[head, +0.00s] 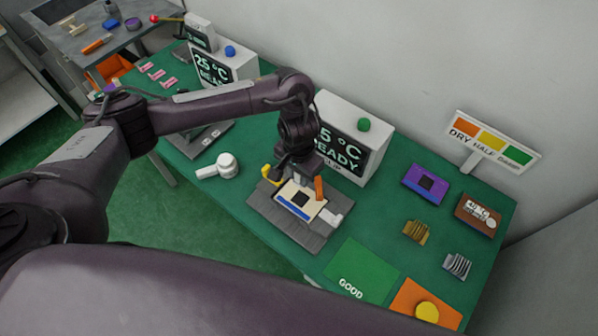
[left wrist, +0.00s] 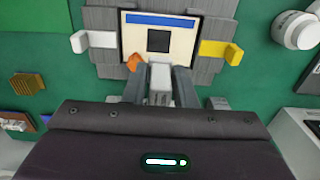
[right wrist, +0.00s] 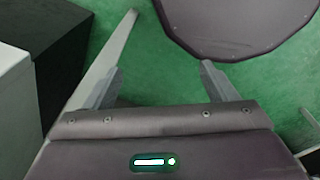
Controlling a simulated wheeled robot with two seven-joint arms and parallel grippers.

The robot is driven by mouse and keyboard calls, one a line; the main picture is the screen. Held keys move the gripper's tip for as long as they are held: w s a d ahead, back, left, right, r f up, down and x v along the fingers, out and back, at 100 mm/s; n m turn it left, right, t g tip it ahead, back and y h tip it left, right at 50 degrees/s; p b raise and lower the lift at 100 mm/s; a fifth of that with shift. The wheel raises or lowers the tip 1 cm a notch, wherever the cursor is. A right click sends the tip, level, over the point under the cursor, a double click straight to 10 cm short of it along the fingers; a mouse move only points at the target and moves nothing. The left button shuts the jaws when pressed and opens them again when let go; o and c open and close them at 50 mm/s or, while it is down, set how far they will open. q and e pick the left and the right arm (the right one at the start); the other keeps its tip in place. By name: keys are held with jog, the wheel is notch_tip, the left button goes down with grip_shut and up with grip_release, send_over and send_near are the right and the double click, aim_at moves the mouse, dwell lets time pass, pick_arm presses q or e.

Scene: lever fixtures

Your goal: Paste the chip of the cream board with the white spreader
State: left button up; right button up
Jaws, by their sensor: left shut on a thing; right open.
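The cream board (head: 300,199) lies on a grey lever fixture (head: 262,205), with a dark square chip (head: 300,198) and a blue strip. In the left wrist view the chip (left wrist: 158,41) is uncovered. My left gripper (head: 297,175) is at the board's back edge, shut on a pale block (left wrist: 160,84) that seems to be the white spreader; its tip is just short of the chip, and I cannot tell if it touches the board. The fixture has yellow (left wrist: 222,50), white (left wrist: 95,41) and orange (left wrist: 135,62) levers. My right gripper (right wrist: 158,85) is open and empty above the green floor.
A white round-headed tool (head: 226,166) lies left of the fixture. A display box (head: 352,140) stands close behind.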

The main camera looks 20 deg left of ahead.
aim_at(299, 184)
pick_arm(q)
jog(key=shift+d+r+p, duration=0.1)
jog(key=shift+r+p, duration=0.1)
jog(key=shift+p, duration=0.1)
notch_tip(299, 184, down, 4)
jog(key=b, duration=0.2)
jog(key=shift+f+b, duration=0.25)
jog(key=shift+b, duration=0.05)
notch_tip(299, 184, down, 2)
jog(key=shift+f+b, duration=0.2)
jog(key=shift+b, duration=0.4)
jog(key=shift+f+b, duration=0.35)
jog(key=shift+f, duration=1.05)
pick_arm(e)
jog(key=f, duration=0.3)
jog(key=shift+d+f, duration=0.35)
jog(key=shift+d, duration=0.05)
jog(key=shift+d, duration=0.45)
pick_arm(q)
jog(key=shift+f, duration=0.3)
pick_arm(e)
jog(key=shift+f, duration=0.15)
pick_arm(q)
jog(key=shift+d+r, duration=0.1)
jog(key=shift+d, duration=0.05)
pick_arm(e)
jog(key=shift+a+r, duration=0.1)
jog(key=shift+r, duration=0.1)
